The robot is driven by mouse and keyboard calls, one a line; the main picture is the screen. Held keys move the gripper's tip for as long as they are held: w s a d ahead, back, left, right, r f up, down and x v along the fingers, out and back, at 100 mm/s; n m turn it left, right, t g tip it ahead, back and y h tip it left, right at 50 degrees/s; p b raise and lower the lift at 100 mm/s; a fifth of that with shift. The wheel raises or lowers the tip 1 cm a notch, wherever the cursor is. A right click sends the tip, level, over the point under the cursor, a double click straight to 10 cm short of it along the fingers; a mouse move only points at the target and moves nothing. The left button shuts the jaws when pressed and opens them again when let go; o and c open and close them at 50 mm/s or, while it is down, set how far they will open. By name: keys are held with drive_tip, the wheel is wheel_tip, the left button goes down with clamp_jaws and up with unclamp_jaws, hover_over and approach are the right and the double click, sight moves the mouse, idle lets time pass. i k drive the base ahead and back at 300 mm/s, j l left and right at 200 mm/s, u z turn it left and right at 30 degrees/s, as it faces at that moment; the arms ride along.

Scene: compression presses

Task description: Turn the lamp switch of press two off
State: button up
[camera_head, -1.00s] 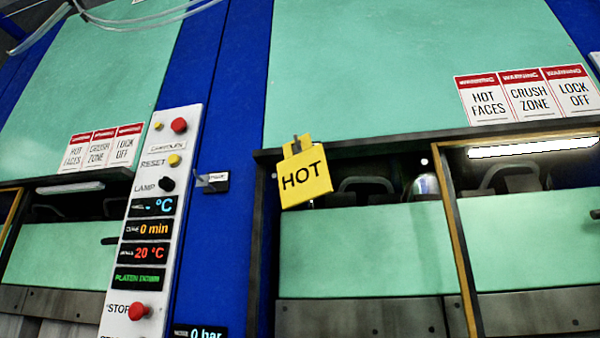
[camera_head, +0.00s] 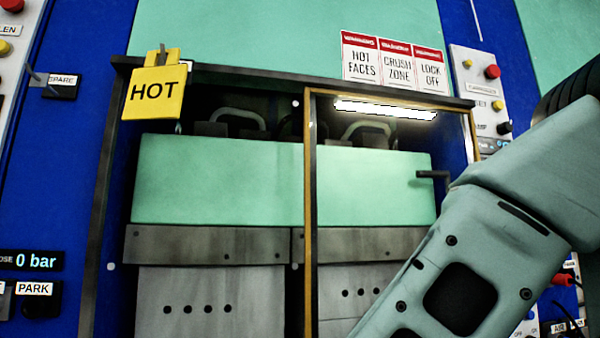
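A pale control panel (camera_head: 470,82) stands right of the middle press. On it a small black knob (camera_head: 504,128) sits beside a partly readable label that looks like LAMP. My arm covers the panel just below this knob. A lit white lamp strip (camera_head: 385,109) glows under the top edge of the middle press opening. No press number is readable. My grey-green arm fills the lower right. My gripper is not in view.
A yellow HOT tag (camera_head: 154,92) hangs at the opening's upper left corner. A black handle (camera_head: 434,175) juts out from the green guard (camera_head: 375,185). A second panel (camera_head: 12,60) is cut off at the left edge, with a SPARE switch (camera_head: 61,86) beside it.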

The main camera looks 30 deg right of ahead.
sight(508, 126)
drive_tip(key=z, duration=1.8)
